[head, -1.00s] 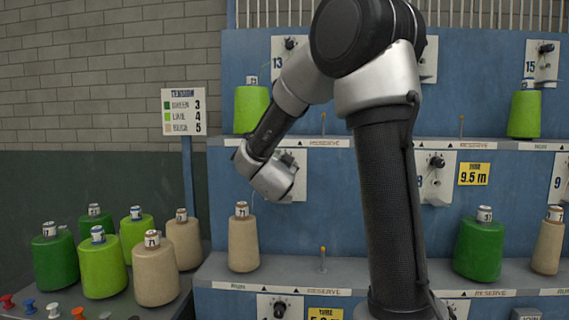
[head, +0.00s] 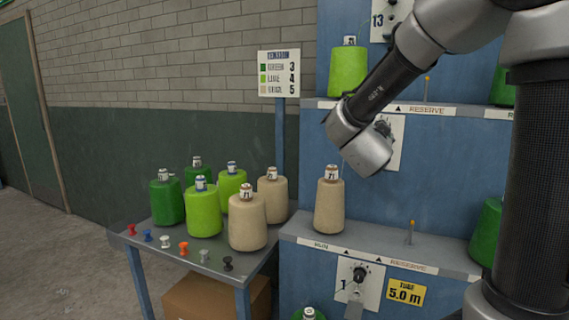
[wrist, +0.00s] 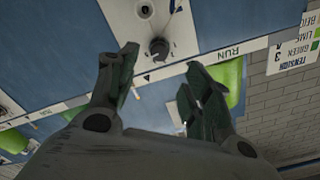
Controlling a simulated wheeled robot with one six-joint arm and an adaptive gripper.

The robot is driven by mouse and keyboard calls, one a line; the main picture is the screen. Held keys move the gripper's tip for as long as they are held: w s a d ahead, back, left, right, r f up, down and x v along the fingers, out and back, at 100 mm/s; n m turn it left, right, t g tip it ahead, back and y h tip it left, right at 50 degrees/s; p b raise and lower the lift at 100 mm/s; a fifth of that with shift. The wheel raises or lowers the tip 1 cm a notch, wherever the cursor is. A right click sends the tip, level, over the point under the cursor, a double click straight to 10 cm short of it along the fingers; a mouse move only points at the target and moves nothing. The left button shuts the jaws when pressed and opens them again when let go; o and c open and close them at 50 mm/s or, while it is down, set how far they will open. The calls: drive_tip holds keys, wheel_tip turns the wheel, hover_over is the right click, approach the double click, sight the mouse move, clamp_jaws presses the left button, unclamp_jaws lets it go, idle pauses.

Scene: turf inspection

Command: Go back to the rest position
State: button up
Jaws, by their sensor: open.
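My gripper (wrist: 158,88) shows in the wrist view with its two fingers spread apart and nothing between them. Beyond the fingers are the blue rack's white dial plate (wrist: 150,25) and a shelf edge marked RUN. In the head view my arm reaches from the right and its wrist end hangs in front of the blue rack (head: 440,165), above and right of a beige cone (head: 329,205) on the shelf. The gripper fingers cannot be made out in the head view.
A side table (head: 215,262) at left holds several green, lime and beige cones and a row of coloured pins. A tension sign (head: 279,74) stands behind it. A lime cone (head: 347,70) sits on the upper shelf. A cardboard box (head: 215,298) is under the table. Floor (head: 60,250) at left is clear.

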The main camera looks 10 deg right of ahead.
drive_tip(key=a+f+n+g+y, duration=0.2)
drive_tip(key=a+f+n+y, duration=0.6)
drive_tip(key=a+f+y, duration=0.3)
drive_tip(key=s+a+f+n+g+y, duration=0.25)
drive_tip(key=s+n+g, duration=0.2)
drive_tip(key=s, duration=0.55)
drive_tip(key=s+d+r+g+h, duration=0.1)
drive_tip(key=s+d, duration=0.4)
drive_tip(key=s, duration=0.5)
drive_tip(key=s+d+r+n+g+h, duration=0.1)
drive_tip(key=s+d, duration=0.4)
drive_tip(key=s, duration=0.5)
drive_tip(key=shift+s+r+g+h, duration=0.4)
drive_tip(key=shift+r+g+h, duration=0.3)
drive_tip(key=shift+g, duration=0.35)
